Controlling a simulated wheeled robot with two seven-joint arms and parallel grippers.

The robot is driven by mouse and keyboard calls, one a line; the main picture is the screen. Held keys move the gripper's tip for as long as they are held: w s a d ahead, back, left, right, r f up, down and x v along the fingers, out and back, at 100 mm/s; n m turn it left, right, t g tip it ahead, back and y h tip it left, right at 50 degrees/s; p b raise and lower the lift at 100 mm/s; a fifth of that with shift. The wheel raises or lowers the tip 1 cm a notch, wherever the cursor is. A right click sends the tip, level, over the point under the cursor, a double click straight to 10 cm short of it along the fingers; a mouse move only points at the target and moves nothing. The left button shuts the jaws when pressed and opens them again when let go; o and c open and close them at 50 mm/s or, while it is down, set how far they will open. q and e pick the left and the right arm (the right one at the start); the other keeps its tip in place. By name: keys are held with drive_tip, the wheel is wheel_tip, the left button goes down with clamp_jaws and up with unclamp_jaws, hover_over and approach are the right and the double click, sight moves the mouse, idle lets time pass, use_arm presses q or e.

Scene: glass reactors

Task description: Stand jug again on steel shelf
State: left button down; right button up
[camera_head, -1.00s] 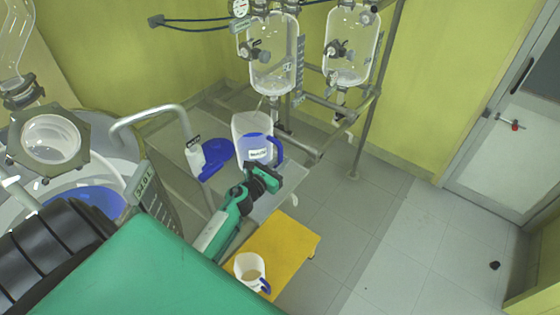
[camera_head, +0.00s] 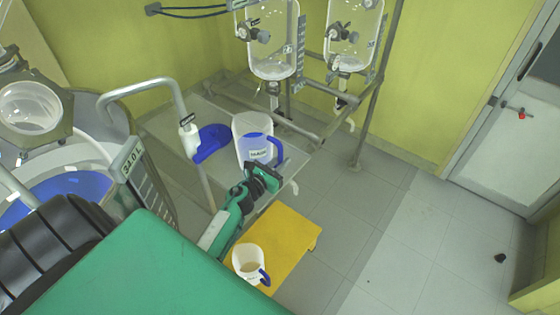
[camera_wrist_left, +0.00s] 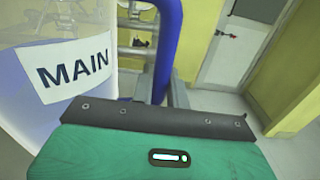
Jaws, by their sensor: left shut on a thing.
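The jug (camera_head: 251,128) is translucent white with a blue handle (camera_head: 278,150) and a white label. My left gripper (camera_head: 264,177) is at its lower right side, shut on the handle. In the left wrist view the jug (camera_wrist_left: 50,110) fills the left side, upright, with "MAIN" readable on its label. Its blue handle (camera_wrist_left: 166,40) rises just beyond the jaw. The grey steel shelf (camera_head: 293,160) lies behind and below the jug. I cannot tell whether the jug's base touches it, as the gripper and arm hide that part. My right gripper is not in view.
A second jug (camera_head: 246,256) stands on a yellow platform (camera_head: 290,225) in front. A blue scoop-like item (camera_head: 211,140) and a small white bottle (camera_head: 188,139) are left of the jug. Glass reactors (camera_head: 272,40) on a pipe frame stand behind. Open floor lies to the right.

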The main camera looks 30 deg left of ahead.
use_arm(q)
drive_tip(key=shift+r, duration=0.25)
drive_tip(key=shift+f, duration=0.15)
drive_tip(key=c, duration=1.7)
unclamp_jaws()
drive_tip(key=shift+f, duration=0.15)
drive_tip(key=o, duration=0.3)
